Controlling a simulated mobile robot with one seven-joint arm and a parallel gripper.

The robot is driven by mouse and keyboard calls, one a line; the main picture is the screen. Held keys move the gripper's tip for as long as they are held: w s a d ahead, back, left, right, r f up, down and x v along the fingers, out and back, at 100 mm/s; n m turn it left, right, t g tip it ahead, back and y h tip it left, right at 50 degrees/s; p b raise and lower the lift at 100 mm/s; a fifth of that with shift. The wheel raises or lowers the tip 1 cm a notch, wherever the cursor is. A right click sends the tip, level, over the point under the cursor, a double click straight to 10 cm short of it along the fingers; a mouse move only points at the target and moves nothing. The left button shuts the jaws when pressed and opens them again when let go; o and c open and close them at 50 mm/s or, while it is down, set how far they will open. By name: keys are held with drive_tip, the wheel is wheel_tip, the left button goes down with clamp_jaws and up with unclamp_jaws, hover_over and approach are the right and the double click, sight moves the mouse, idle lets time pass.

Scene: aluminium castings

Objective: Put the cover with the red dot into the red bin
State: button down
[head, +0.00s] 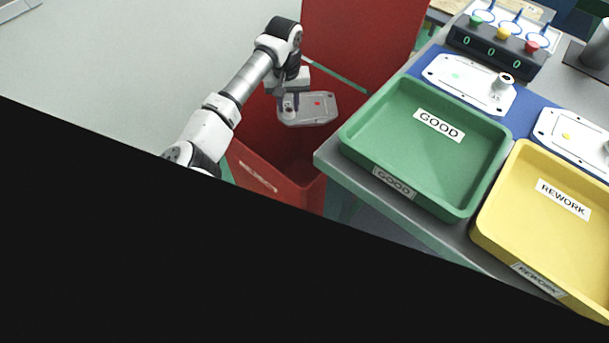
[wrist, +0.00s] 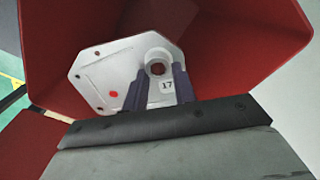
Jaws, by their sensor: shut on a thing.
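The cover with the red dot (head: 318,107) is a flat grey-white plate with a raised round boss at one end. My gripper (head: 289,104) is shut on the cover at its boss and holds it over the opening of the red bin (head: 275,185). My gripper's two dark fingers (wrist: 160,90) stand on either side of the boss. The red bin's inner walls (wrist: 235,50) surround the cover in that view. The bin's floor is mostly hidden.
A grey table stands right of the bin, with a green GOOD tray (head: 420,185) and a yellow REWORK tray (head: 530,225). Behind them lie a cover with a green dot (head: 450,70) and one with a yellow dot (head: 570,125). A counter box (head: 495,50) stands at the back.

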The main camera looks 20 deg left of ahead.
drive_tip(key=shift+f, duration=0.2)
drive_tip(key=c, duration=1)
unclamp_jaws()
drive_tip(key=shift+c, duration=0.2)
wheel_tip(320, 180, up, 14)
drive_tip(key=b, duration=0.1)
drive_tip(key=shift+f, duration=0.1)
